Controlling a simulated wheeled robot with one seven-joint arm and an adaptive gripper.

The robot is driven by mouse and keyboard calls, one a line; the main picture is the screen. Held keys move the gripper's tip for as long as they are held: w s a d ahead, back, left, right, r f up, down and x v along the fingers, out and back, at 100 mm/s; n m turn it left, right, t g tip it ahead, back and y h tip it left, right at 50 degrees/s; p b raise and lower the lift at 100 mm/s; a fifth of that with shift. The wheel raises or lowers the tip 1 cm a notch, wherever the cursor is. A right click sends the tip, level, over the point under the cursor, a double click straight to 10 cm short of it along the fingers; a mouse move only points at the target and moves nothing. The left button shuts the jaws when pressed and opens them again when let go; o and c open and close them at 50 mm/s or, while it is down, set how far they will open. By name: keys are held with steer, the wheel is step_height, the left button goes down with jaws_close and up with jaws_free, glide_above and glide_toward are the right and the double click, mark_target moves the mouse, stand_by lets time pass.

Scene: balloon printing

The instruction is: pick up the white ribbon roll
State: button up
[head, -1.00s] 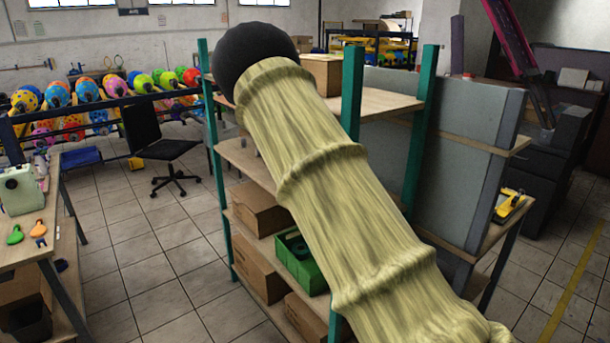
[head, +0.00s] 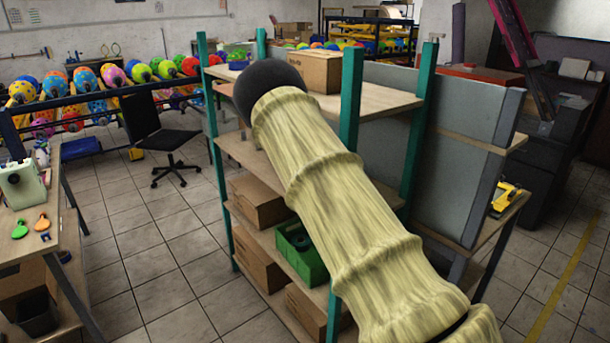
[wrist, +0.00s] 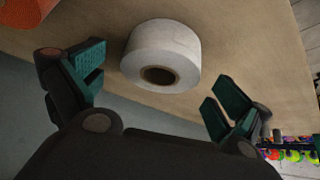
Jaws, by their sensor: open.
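The white ribbon roll (wrist: 167,42) lies on a brown surface (wrist: 235,30) in the wrist view, with its dark core hole facing my gripper. My gripper (wrist: 158,88) is open, with one dark green-padded finger on each side of the picture. A gap shows on both sides of the roll. In the head view my sleeved arm hides the gripper, and I do not see the roll there.
An orange-red object (wrist: 30,12) is at the upper left of the wrist view. In the head view, a shelf with green posts (head: 350,100) holds a cardboard box (head: 315,70) on top and a green crate (head: 301,254) lower down.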

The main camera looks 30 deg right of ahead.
steer(key=shift+x, duration=1.15)
steer(key=c, duration=1.1)
steer(key=shift+a+r+b, duration=0.1)
steer(key=shift+r+b, duration=0.8)
steer(key=shift+r, duration=0.8)
steer(key=s+a+b, duration=0.1)
steer(key=s+a, duration=0.1)
steer(key=s, duration=0.2)
steer(key=s+a+r+b, duration=0.1)
steer(key=s+a+b, duration=0.1)
steer(key=s, duration=0.3)
steer(key=s+a+b, duration=0.1)
steer(key=s+a, duration=0.3)
steer(key=shift+s+r+b, duration=0.3)
steer(key=shift+s, duration=0.05)
